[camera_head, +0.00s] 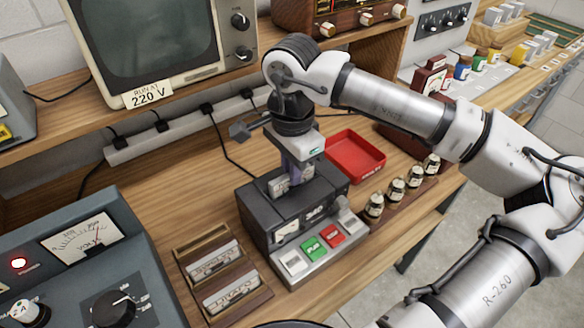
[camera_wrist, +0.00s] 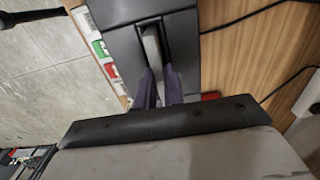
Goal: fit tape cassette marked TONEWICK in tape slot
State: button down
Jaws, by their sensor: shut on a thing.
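The tape deck (camera_head: 258,222) is a black box with white, green and red keys along its front. My gripper (camera_head: 292,180) is over its top and points down. In the wrist view my gripper's two purple fingers (camera_wrist: 159,88) are shut on a grey tape cassette (camera_wrist: 151,45). The cassette also shows pale beside the fingers in the head view (camera_head: 279,186). It stands on edge at the dark tape slot (camera_wrist: 167,24) in the deck's top. I cannot tell how deep it sits. Its marking is not readable.
A wooden rack (camera_head: 179,247) left of the deck holds two cassettes. A red tray (camera_head: 357,152) lies behind right, and several small jars (camera_head: 395,190) stand in a row right of the deck. A grey meter box (camera_head: 75,275) stands at the left.

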jog(key=shift+f+b, duration=0.6)
jog(key=shift+b, duration=0.05)
jog(key=c, duration=1.8)
grip_release()
notch_tip(320, 180, up, 11)
jog(key=p, duration=0.6)
